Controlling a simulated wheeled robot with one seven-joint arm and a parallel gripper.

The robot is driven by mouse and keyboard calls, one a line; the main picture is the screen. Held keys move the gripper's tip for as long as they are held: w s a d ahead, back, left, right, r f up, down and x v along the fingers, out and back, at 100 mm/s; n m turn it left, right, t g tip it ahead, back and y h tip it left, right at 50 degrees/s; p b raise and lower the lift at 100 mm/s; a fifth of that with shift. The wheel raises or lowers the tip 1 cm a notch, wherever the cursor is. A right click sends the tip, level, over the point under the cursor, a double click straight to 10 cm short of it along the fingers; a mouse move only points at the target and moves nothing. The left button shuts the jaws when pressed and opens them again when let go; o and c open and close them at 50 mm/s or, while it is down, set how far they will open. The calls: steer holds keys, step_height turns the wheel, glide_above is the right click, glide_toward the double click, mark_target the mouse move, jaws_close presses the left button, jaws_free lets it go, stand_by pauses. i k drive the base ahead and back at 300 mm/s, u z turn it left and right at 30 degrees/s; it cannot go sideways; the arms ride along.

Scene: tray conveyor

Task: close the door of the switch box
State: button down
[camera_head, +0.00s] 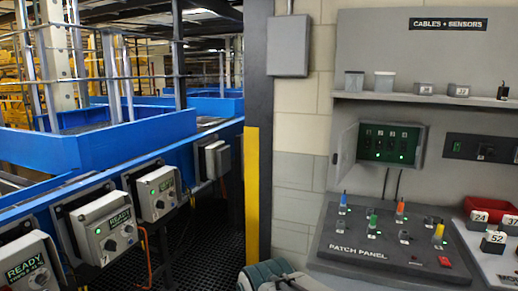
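The switch box (417,146) is mounted on the grey panel at the right, under the shelf. Its dark front shows several small switches and lit green lamps. Its light grey door (346,150) is hinged on the left side and stands open, swung out toward me. My gripper's fingers do not show. A grey and white rounded part at the bottom edge, left of the patch panel, seems to be mine. It is apart from the door, lower and to the left.
Below the box, a sloped patch panel (335,247) carries coloured plugs. A shelf (420,100) with small containers is above. A red bin (490,207) and numbered blocks are at the right. A dark post (256,80) and a blue conveyor (150,150) are at the left.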

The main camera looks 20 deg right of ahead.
mark_target(348, 141)
steer(key=u, duration=0.5)
steer(key=i, duration=1.2)
steer(key=z, duration=2.7)
steer(key=k, duration=0.6)
steer(key=z, duration=0.55)
steer(key=k, duration=0.55)
steer(key=u, duration=0.75)
steer(key=i, duration=0.65)
steer(key=u, duration=0.4)
steer(key=i, duration=0.8)
steer(key=z, duration=0.35)
